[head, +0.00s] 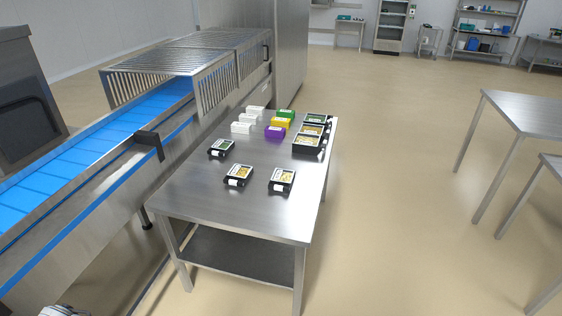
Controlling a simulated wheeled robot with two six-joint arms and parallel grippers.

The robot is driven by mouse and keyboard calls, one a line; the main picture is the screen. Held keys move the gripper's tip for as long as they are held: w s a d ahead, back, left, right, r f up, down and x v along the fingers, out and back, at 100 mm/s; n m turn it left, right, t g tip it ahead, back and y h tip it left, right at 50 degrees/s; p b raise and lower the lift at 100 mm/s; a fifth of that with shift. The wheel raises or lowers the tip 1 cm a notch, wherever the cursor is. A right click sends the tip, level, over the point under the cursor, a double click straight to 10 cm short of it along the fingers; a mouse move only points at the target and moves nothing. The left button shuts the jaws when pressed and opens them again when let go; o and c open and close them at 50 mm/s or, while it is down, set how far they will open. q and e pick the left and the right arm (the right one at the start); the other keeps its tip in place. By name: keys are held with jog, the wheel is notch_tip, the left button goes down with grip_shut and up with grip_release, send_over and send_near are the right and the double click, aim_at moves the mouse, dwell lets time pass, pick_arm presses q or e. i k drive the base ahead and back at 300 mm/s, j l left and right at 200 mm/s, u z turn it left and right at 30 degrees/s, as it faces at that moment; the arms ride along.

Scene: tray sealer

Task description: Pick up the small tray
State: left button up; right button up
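Several black trays with pale, food-like contents and white labels lie on a steel table (215,205). Three smaller ones stand apart: one at the left edge (221,147), one in the middle (238,175) and one to its right (281,180). Larger-looking black trays stand in a row along the right edge, the nearest (306,144) in front. I cannot tell which tray the task means. Neither gripper can be made out; only a small pale piece, perhaps of my arm, shows at the bottom left edge.
White boxes (241,128) and green, yellow and purple boxes (275,132) stand at the table's back. A blue-belt conveyor (75,150) with a slatted guard runs along the left. The table's front is clear. Open floor lies right, before other steel tables (530,112).

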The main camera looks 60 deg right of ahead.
aim_at(282, 180)
jog(key=z, duration=1.5)
jog(key=i+l, duration=0.75)
jog(key=k+l, duration=0.05)
